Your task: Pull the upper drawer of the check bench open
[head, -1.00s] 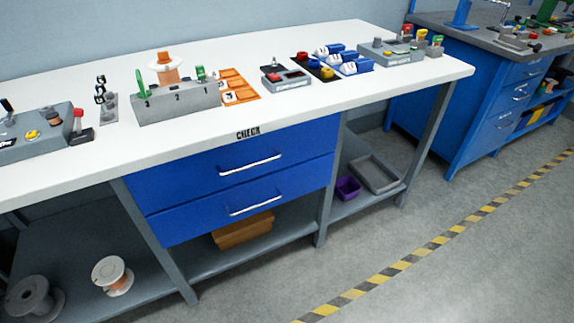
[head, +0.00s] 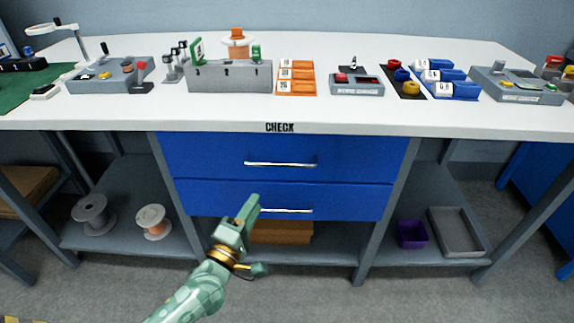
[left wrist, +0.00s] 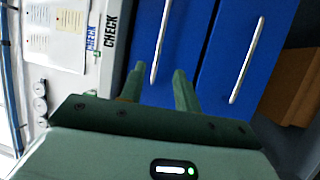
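The check bench (head: 120,118) has a blue upper drawer (head: 210,152) with a silver bar handle (head: 280,164). The drawer looks closed, and below it a blue lower drawer (head: 350,200) has its own handle (head: 285,210). My left gripper (head: 250,206) is in front of the lower drawer, its tip near the left end of that handle in the picture. In the left wrist view, the two fingers of my left gripper (left wrist: 157,80) are apart with nothing between them. The upper handle (left wrist: 160,40) shows just beyond the fingertips, apart from them. My right gripper is not in view.
The white bench top carries a grey block (head: 230,78), orange cards (head: 296,78) and several devices. Below are spools (head: 153,222), a brown box (head: 283,232), a purple bin (head: 411,234) and a grey tray (head: 455,232). Floor before the drawers looks clear.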

